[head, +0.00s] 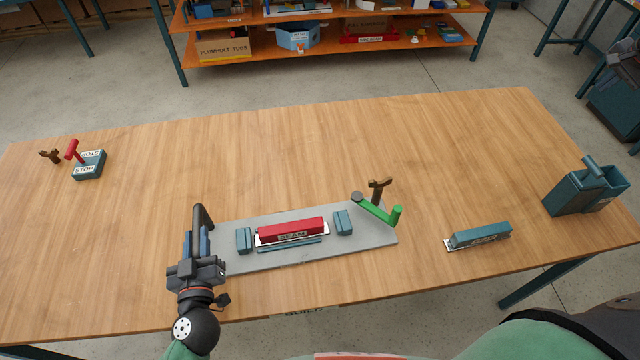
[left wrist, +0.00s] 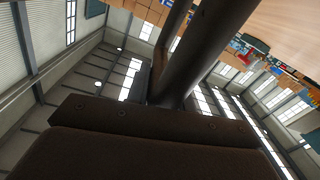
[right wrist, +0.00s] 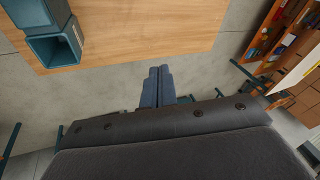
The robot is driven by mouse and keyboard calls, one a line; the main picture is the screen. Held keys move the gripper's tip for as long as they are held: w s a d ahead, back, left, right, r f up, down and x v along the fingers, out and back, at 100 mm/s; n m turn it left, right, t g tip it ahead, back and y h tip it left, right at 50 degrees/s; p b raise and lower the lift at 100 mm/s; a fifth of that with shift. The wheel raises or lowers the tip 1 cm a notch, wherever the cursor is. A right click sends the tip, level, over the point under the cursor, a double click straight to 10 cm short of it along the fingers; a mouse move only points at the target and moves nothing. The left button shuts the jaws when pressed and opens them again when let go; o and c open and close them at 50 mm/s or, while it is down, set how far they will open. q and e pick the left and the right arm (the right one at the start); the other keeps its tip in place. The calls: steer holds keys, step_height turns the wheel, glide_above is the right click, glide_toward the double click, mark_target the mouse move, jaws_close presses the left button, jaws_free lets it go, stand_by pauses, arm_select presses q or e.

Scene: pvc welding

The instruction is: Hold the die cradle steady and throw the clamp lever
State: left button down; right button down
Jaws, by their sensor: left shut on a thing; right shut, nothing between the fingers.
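The die cradle is a grey plate (head: 340,246) on the bench, with teal end blocks (head: 343,222) and a red block marked SEAM (head: 291,230) between them. A green clamp lever (head: 378,210) lies slanted at its right end, with a dark round end and an upright green stub. A brown forked post (head: 379,188) stands just behind it. My left gripper (head: 195,243) is shut on the dark handle (head: 201,216) at the cradle's left end. Dark bars fill the left wrist view (left wrist: 190,60). My right gripper (right wrist: 157,88) is shut and empty, away from the lever; the head view does not show it.
A teal SEAM block (head: 481,235) lies on the bench right of the cradle. A teal open box (head: 585,188) stands at the right edge. A STOP box (head: 88,165) with a red lever is at far left. The back middle of the bench is clear.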

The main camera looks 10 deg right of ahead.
steer(key=a+f+n+g+y, duration=0.1)
steer(key=a+f+g+y, duration=0.1)
steer(key=a+f, duration=0.45)
steer(key=a+f+g+y, duration=0.1)
steer(key=a+f+y, duration=0.15)
steer(key=a, duration=0.65)
steer(key=a+f+n+g+y, duration=0.1)
steer(key=a+f+g, duration=0.1)
steer(key=a+f, duration=0.4)
steer(key=s+a+n+g+y, duration=0.25)
steer(key=a+n+g, duration=0.3)
steer(key=a, duration=2.15)
steer(key=s+a+f, duration=0.6)
steer(key=s, duration=0.3)
steer(key=shift+s+a+g+h, duration=0.15)
steer(key=shift+a+g+h, duration=0.1)
steer(key=shift+g+h, duration=0.15)
steer(key=shift+s+f+m, duration=0.1)
steer(key=shift+m, duration=0.15)
